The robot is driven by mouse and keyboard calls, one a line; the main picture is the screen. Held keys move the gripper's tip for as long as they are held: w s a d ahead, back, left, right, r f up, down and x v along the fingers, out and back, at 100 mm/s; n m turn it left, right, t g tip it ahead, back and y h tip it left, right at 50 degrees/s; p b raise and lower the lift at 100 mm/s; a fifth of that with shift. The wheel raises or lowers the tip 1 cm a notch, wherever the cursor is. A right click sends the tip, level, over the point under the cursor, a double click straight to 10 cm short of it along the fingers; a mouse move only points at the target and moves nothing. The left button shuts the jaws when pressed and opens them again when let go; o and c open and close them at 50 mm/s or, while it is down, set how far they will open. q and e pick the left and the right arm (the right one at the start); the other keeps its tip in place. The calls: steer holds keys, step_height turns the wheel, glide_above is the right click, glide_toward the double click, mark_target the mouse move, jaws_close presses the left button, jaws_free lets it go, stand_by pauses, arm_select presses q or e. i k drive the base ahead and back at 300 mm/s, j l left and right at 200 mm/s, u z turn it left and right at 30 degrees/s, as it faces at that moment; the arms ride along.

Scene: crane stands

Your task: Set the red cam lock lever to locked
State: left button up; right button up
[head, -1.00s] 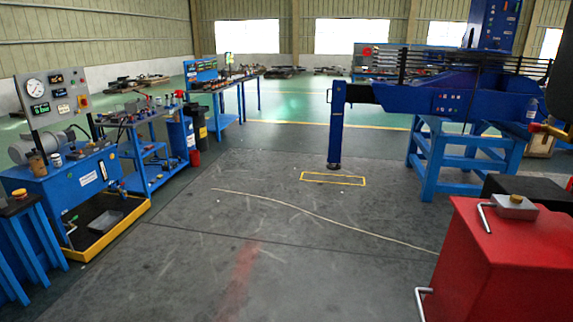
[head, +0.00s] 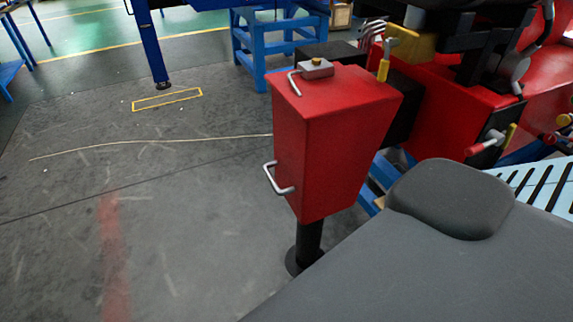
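A lever with a red grip (head: 478,149) and a metal shank shows at the right of the head view. It sits on a dark block at the side of a large red machine part (head: 440,105), its grip pointing left and slightly down. A second red-ended piece (head: 549,138) lies farther right, near the picture edge. I cannot tell for sure which of them is the cam lock lever, nor its lock state. Neither of my grippers is in view.
A red tapered box (head: 335,130) on a black post stands in the middle. Behind it are a blue stand (head: 262,50) and a blue leg (head: 152,45). A slotted light-blue plate (head: 545,185) is at right. The floor at left (head: 60,200) is mostly clear.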

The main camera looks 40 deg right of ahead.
mark_target(485, 145)
steer(key=z, duration=2.55)
